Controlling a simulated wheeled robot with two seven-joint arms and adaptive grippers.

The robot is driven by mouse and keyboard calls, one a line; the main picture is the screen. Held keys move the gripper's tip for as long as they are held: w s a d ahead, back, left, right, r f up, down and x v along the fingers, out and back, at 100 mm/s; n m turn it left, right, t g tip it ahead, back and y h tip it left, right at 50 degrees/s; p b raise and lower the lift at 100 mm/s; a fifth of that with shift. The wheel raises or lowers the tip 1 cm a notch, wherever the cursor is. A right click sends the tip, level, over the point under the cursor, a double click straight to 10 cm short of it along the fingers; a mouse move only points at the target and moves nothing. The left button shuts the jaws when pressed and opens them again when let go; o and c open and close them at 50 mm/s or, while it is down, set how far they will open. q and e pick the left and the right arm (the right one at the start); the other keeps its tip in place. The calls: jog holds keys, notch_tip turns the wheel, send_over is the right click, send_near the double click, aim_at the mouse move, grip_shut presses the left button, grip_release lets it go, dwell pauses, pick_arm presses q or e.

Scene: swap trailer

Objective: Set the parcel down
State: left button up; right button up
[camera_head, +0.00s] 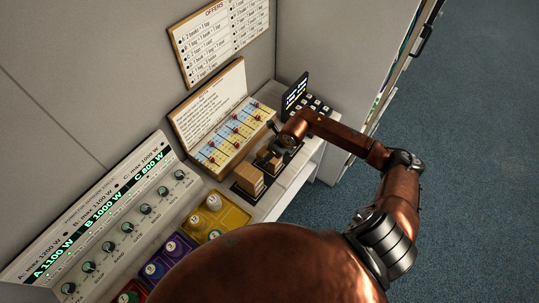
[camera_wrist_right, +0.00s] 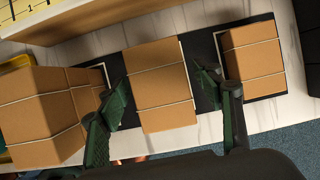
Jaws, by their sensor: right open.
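A brown cardboard parcel (camera_wrist_right: 160,85) with pale bands sits in the middle of the wrist view, over a dark mat (camera_wrist_right: 206,95) with white outlines. My right gripper (camera_wrist_right: 165,80) is open, with one finger on each side of this parcel. The right finger stands clear of it; whether the left finger touches it is hard to tell. In the head view my right gripper (camera_head: 275,152) is low over the counter, partly hiding that parcel. Brown boxes (camera_head: 248,179) stand just to its left. My left gripper is not in view.
Another parcel (camera_wrist_right: 253,60) lies to the right on the mat, and stacked-looking boxes (camera_wrist_right: 40,115) are close on the left. A board with coloured squares (camera_head: 235,133) stands behind. A keypad (camera_head: 312,106) and yellow tray (camera_head: 218,217) flank the mat.

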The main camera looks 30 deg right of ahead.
jog(key=v, duration=1.2)
jog(key=shift+b, duration=0.45)
